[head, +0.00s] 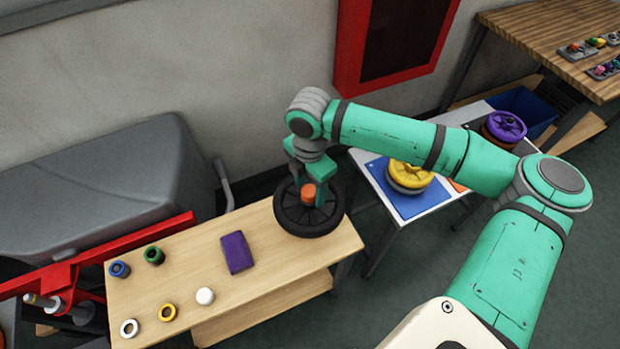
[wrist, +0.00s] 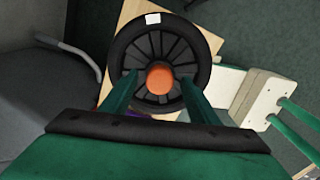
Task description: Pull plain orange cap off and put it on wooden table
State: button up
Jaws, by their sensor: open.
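The plain orange cap (head: 308,196) sits at the centre of a black spoked wheel-like lid (head: 286,217), which lies at the right end of the wooden table (head: 190,268). The wrist view shows the round orange top (wrist: 159,79) in the middle of the black lid (wrist: 201,45), with a white label on its rim. My gripper (head: 308,184) is open and points down at the cap. Its two fingers are on either side of the cap, with a visible gap on each side in the wrist view (wrist: 158,86). Finger depth beside the cap is hard to tell.
On the wooden table are a purple block (head: 237,253), a white cap (head: 205,296), and blue, green, yellow and white rings at left. Bare wood lies between them. A white table (head: 376,243) at right holds a yellow lid (head: 409,175). A grey tank (head: 110,190) stands left.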

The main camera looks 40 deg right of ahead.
aim_at(309, 190)
jog(key=shift+f, duration=0.3)
jog(key=c, duration=1.2)
jog(key=shift+c, duration=0.2)
jog(key=shift+r, duration=1.15)
jog(key=shift+r, duration=2.9)
